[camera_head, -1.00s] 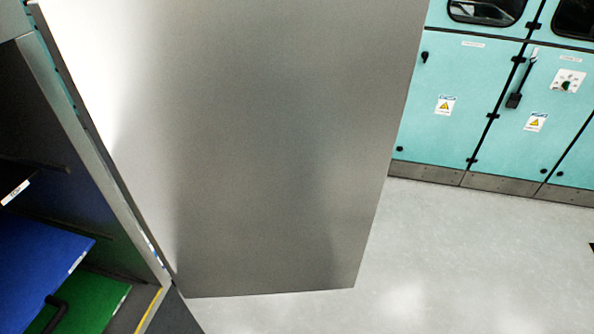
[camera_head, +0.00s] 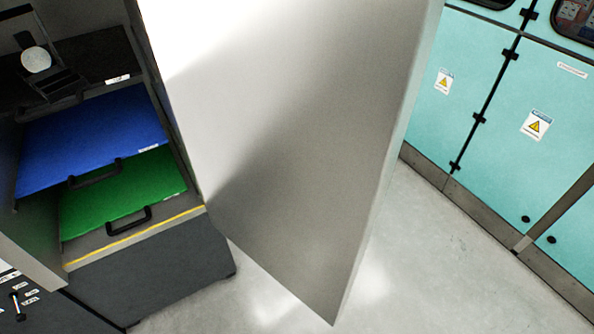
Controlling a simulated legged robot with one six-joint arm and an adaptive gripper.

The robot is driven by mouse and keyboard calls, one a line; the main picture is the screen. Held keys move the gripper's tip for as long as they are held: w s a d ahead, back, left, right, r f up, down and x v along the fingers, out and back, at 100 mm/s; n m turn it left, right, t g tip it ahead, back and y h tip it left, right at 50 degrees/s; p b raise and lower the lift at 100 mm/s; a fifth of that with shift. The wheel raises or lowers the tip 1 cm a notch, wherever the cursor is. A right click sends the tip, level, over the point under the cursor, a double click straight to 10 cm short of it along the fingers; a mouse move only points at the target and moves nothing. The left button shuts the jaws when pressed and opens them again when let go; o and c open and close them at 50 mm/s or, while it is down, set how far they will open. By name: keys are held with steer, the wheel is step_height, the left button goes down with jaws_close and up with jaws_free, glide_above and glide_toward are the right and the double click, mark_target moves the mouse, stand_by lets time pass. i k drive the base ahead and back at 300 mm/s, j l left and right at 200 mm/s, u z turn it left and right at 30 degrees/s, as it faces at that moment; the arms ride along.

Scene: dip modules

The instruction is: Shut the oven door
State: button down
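The oven door (camera_head: 300,120) is a large plain metal panel. It stands wide open, hinged along its left edge, and fills the middle of the head view. The oven opening is at the left, with a blue shelf (camera_head: 95,130) and a green shelf (camera_head: 120,190) inside, each with a black handle at its front. A yellow line (camera_head: 135,235) runs along the oven's bottom front edge. The top of the door is cut off by the frame. My gripper is not in view.
Teal cabinets (camera_head: 470,100) with warning labels line the right side. Grey floor (camera_head: 420,260) is clear between the door and the cabinets. A dark base (camera_head: 165,275) sits under the oven. A panel with labels and a small lever (camera_head: 18,300) is at the lower left.

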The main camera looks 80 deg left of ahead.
mark_target(291, 118)
steer(key=i+j+u, duration=0.1)
steer(key=i+u, duration=0.45)
steer(key=u, duration=0.25)
steer(key=i+u, duration=0.4)
steer(key=i+l+u, duration=0.15)
steer(key=u, duration=0.25)
steer(key=i+j+u, duration=0.1)
steer(key=u, duration=0.3)
steer(key=i+u, duration=0.55)
steer(key=u, duration=0.25)
steer(key=i+l+u, duration=0.1)
steer(key=u, duration=0.3)
steer(key=i+u, duration=0.15)
steer(key=u, duration=0.25)
steer(key=i+u, duration=0.15)
steer(key=u, duration=0.25)
steer(key=i+u, duration=0.15)
steer(key=u, duration=0.25)
steer(key=i+l+u, duration=0.1)
steer(key=u, duration=0.3)
steer(key=k+l+u, duration=0.15)
steer(key=u, duration=0.35)
steer(key=k+z, duration=0.25)
steer(key=k, duration=0.05)
